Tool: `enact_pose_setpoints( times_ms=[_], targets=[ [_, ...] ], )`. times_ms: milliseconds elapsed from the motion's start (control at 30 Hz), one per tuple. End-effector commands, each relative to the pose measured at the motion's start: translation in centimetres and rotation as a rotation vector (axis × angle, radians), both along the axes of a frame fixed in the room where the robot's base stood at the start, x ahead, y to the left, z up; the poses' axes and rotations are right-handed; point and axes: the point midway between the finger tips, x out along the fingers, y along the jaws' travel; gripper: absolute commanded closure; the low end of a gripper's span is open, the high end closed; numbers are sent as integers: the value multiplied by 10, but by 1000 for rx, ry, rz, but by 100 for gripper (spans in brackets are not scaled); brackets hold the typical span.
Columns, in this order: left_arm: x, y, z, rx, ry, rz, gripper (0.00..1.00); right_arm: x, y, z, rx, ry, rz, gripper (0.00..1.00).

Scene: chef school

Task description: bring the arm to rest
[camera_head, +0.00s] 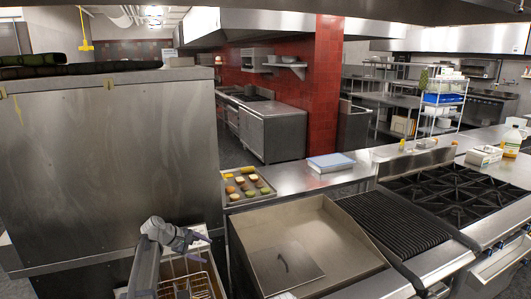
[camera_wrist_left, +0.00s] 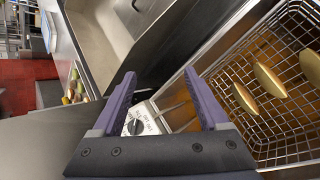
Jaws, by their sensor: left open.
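My left arm (camera_head: 150,262) rises from the bottom of the head view, left of centre. My left gripper (camera_head: 204,248) points right, above the front of a fryer with a wire basket (camera_head: 196,286). In the left wrist view the two purple fingers of the gripper (camera_wrist_left: 160,76) are spread apart with nothing between them. The wire basket (camera_wrist_left: 288,135) is to their right and holds several yellowish oblong pieces. My right gripper is not in view.
A tall steel panel (camera_head: 110,165) stands close behind my left arm. A flat griddle (camera_head: 330,235), a ribbed grill (camera_head: 395,225) and a burner stove (camera_head: 460,195) run to the right. A tray (camera_head: 235,199) of food pieces and a blue-white box (camera_head: 331,162) sit behind.

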Motion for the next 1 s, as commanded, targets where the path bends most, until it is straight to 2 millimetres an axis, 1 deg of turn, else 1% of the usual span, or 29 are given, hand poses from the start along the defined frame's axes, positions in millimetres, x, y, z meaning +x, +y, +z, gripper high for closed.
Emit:
enact_pose_setpoints(
  times_ms=[233, 333, 467, 567, 667, 700, 767, 800, 867, 900, 1000],
  targets=[
    [-26, -29, -11, 73, -1, -97, 23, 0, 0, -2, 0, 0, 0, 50],
    [-41, -46, -17, 116, -2, -158, 23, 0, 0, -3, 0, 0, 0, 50],
    [-72, -74, -27, 195, -4, -269, 23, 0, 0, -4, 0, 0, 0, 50],
    [-102, -97, -37, 269, -6, -380, 23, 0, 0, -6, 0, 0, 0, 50],
    [-144, -124, -49, 367, -8, -531, 23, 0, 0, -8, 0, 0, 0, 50],
    [-166, -135, -54, 415, -10, -608, 23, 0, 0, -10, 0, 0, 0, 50],
    [-204, -152, -62, 496, -13, -742, 23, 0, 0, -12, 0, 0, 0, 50],
    [-231, -160, -67, 554, -13, -837, 23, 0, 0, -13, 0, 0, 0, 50],
    [-267, -168, -74, 634, -14, -976, 23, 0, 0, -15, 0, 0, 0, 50],
    [-289, -171, -77, 686, -13, -1062, 23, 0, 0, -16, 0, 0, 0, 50],
    [-334, -173, -81, 789, -10, -1251, 23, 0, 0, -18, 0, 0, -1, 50]
  ],
)
